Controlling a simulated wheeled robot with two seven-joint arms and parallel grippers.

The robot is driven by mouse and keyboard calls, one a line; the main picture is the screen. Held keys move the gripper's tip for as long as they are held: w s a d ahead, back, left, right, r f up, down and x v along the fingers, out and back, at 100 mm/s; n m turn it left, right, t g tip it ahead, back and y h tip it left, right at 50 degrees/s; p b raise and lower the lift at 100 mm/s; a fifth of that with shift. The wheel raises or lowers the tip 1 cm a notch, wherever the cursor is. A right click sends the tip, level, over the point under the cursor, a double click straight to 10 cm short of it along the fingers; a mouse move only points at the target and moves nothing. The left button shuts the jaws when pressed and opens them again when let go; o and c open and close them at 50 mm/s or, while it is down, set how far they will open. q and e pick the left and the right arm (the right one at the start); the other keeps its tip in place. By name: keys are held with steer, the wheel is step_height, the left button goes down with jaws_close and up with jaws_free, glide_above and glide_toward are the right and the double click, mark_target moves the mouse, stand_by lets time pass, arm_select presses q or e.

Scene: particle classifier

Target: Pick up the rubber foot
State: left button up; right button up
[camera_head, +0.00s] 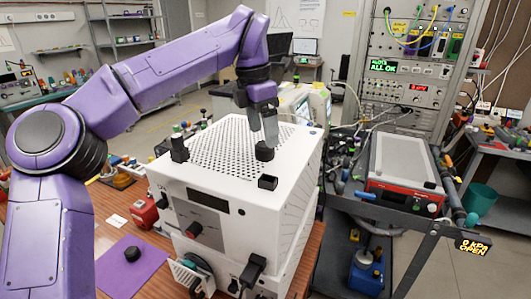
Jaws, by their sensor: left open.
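A small black block that looks like a rubber foot (265,152) sits on the perforated top of the white instrument box (225,160). My left gripper (264,138) points down right at it, with its fingertips at the block's upper part. The gripper is open; I cannot tell whether the fingers touch the block. A similar dark round piece (132,254) lies on a purple mat (150,262) at the lower left. My right gripper is out of view.
On the box top stand a taller black piece (179,150) and a low black block (268,183). Black handles stick out from the box front. A red-and-silver device (403,168) sits on a cart at the right. A red block (144,212) stands left of the box.

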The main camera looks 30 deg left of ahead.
mark_target(264, 144)
arm_select(q)
steer(key=f, duration=0.3)
steer(key=shift+w+f, duration=0.2)
steer(key=shift+f, duration=0.45)
steer(key=shift+d, duration=0.1)
steer(key=c, duration=1.1)
steer(key=shift+c, duration=0.2)
